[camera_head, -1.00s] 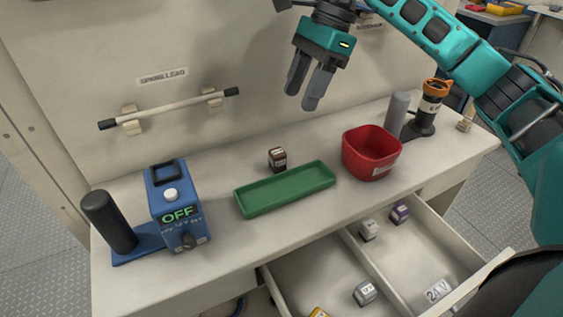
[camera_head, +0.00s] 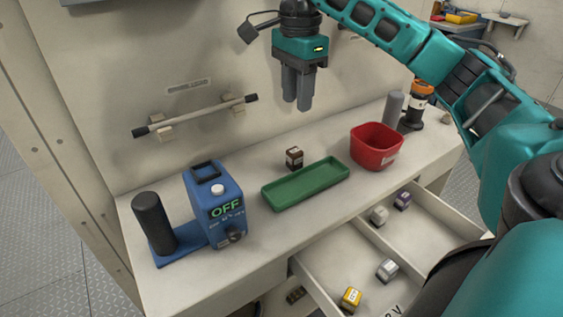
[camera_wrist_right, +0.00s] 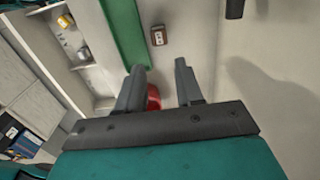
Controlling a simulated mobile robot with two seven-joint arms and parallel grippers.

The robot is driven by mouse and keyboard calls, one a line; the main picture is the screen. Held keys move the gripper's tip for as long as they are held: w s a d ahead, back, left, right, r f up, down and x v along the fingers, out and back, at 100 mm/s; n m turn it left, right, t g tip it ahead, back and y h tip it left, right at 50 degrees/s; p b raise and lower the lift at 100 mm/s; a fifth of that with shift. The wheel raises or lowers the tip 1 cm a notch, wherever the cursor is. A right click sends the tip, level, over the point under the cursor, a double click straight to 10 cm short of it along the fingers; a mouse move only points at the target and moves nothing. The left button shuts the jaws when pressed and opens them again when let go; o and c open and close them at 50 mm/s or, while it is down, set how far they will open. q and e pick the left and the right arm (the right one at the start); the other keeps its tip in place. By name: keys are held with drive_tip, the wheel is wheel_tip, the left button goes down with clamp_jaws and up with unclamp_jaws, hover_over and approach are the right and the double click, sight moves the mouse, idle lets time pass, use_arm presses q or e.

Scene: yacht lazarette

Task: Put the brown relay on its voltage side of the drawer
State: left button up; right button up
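The brown relay (camera_head: 294,157) stands on the white worktop just behind the green tray (camera_head: 305,186); it also shows in the right wrist view (camera_wrist_right: 158,36). My right gripper (camera_head: 297,104) hangs above and behind the relay, fingers pointing down, apart and with nothing between them; its fingers also show in the right wrist view (camera_wrist_right: 160,75). The open drawer (camera_head: 365,243) has a divider. Its right compartment holds a purple relay (camera_head: 402,200). My left gripper is not in view.
A blue tester (camera_head: 215,205) reading OFF stands at the left beside a black cylinder (camera_head: 152,222). A red bin (camera_head: 376,147), a grey cylinder (camera_head: 394,106) and an orange-topped item (camera_head: 421,92) stand at the right. A rail (camera_head: 195,116) is on the back wall.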

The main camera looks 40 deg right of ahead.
hover_over(295, 150)
wheel_tip(295, 150, down, 7)
drive_tip(key=shift+d+b, duration=0.1)
drive_tip(key=shift+b, duration=0.3)
drive_tip(key=shift+f, duration=2.95)
drive_tip(key=shift+c, duration=0.4)
clamp_jaws()
